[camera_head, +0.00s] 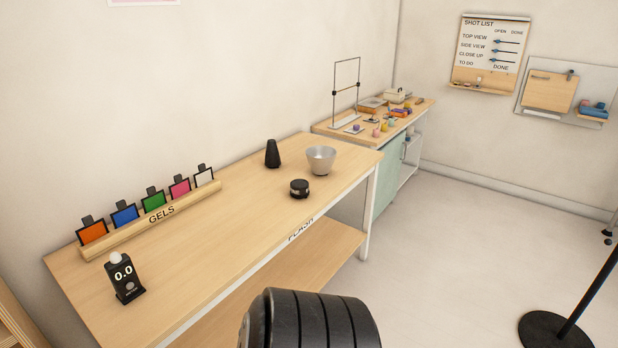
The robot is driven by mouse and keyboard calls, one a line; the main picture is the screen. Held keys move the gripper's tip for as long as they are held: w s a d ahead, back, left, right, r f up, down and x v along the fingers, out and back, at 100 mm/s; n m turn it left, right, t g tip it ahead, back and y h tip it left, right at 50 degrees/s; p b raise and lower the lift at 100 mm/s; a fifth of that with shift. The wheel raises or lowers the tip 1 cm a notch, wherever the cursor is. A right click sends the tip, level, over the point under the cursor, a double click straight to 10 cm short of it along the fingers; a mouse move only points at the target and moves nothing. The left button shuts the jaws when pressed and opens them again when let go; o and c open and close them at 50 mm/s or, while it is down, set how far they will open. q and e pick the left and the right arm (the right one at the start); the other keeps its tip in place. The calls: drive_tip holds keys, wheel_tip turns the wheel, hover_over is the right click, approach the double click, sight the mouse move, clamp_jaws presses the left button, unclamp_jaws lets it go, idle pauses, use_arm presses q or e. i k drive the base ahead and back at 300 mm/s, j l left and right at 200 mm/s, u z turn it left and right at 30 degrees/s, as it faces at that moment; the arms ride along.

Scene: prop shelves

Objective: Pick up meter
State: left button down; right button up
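The meter (124,279) is a small black upright box with a white dome on top and a display reading 0.0. It stands at the near left end of the wooden table (240,235), in front of the gel holder. No gripper of mine shows in the head view. A dark ribbed cylindrical part (310,320) rises at the bottom centre, in front of the table's front edge; I cannot tell what it is.
A wooden holder (150,222) marked GELS carries several coloured gels. A black cone (272,154), a silver bowl (321,160) and a black round object (299,188) stand farther right. A black stand base (552,330) is at lower right. The middle floor is clear.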

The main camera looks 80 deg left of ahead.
sight(121, 269)
drive_tip(key=l+u, duration=0.1)
drive_tip(key=u, duration=3.85)
